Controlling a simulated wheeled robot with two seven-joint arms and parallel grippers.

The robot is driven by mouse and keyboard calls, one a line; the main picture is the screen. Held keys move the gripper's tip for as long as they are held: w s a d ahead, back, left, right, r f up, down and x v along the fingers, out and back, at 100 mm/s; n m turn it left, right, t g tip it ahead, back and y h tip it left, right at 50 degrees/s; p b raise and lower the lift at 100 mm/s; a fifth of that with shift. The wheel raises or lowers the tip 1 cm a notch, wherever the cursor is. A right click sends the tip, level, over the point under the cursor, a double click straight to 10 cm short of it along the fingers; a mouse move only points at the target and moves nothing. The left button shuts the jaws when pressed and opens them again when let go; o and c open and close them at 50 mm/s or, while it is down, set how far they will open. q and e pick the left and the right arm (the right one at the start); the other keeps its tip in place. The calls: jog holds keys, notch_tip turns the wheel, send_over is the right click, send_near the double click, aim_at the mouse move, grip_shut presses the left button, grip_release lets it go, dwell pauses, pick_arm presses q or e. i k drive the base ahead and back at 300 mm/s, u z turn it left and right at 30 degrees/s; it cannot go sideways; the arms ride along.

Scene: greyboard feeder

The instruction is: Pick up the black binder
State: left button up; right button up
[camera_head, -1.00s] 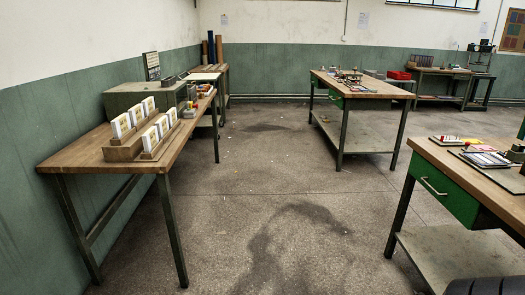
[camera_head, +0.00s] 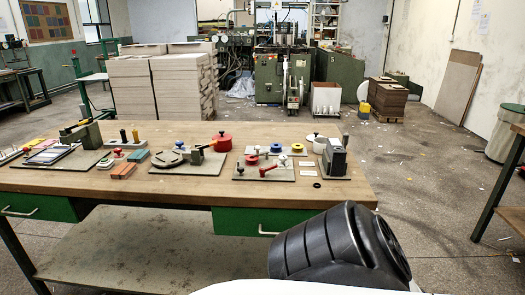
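I cannot clearly make out a black binder in the head view. A dark grey upright block (camera_head: 335,156) stands at the right end of the wooden workbench (camera_head: 225,198); I cannot tell what it is. Neither of my grippers shows. A black ribbed part with a white part below it, at the lower middle right, appears to be mine and covers the bench's front right corner area.
The bench holds a grey base with a clamp-like tool (camera_head: 185,160), a red round container (camera_head: 222,142) and a board with coloured knobs (camera_head: 264,168). Grey board stacks (camera_head: 182,85) and a green machine (camera_head: 282,75) stand behind. Floor (camera_head: 425,190) is open at right.

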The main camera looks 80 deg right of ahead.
aim_at(337, 159)
jog(key=z, duration=2.2)
